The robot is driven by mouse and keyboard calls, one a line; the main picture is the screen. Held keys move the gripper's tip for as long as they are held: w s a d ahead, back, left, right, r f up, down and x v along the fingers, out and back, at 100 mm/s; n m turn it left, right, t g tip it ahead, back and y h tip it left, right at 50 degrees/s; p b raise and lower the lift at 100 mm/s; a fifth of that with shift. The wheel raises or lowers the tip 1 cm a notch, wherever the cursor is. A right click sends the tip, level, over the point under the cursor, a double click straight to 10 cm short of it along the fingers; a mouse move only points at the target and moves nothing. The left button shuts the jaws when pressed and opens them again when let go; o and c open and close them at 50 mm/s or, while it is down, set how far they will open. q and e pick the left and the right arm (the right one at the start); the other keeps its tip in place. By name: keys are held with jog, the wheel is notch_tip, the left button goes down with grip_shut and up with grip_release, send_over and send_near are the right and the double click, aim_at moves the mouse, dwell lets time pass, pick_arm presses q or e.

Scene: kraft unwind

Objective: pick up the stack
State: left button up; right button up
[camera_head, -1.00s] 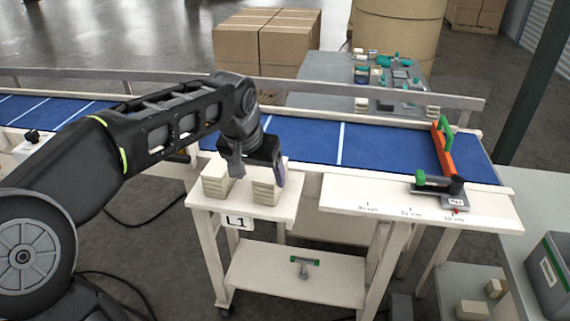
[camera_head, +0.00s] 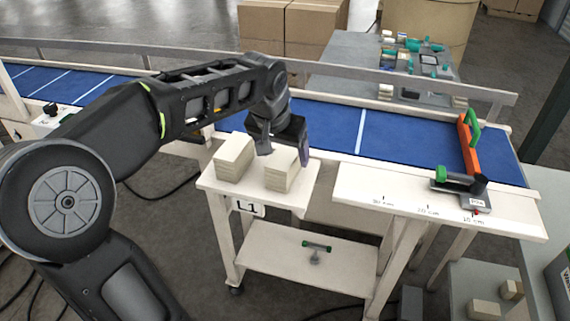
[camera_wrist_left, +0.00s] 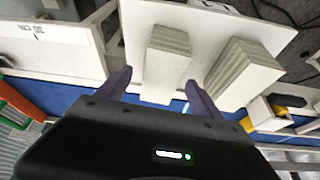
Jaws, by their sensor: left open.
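Two pale stacks of flat pieces stand side by side on the small white cart marked L1 (camera_head: 212,183). The left stack (camera_head: 233,160) stands clear of the gripper. The right stack (camera_head: 281,177) is under my left gripper (camera_head: 284,152). My left gripper is open. In the left wrist view, its dark fingers (camera_wrist_left: 160,90) point toward the right stack (camera_wrist_left: 166,62), which lines up between them. The other stack (camera_wrist_left: 240,76) is to the right there. I cannot tell whether the fingers touch the stack. My right gripper is not in view.
A blue conveyor (camera_head: 335,130) runs behind the cart. A white ledge (camera_head: 400,205) with distance marks is to the right, with a green-handled clamp (camera_head: 462,185) on it. A green-handled tool (camera_head: 316,248) lies on the cart's lower shelf. A grey table (camera_head: 375,70) stands behind.

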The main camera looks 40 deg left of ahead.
pick_arm(q)
jog(key=shift+w+f, duration=0.1)
jog(key=shift+f, duration=0.05)
jog(key=shift+p+x, duration=0.75)
jog(key=shift+x, duration=1.75)
jog(key=shift+a+f, duration=0.1)
jog(key=shift+c, duration=0.4)
jog(key=c, duration=1.5)
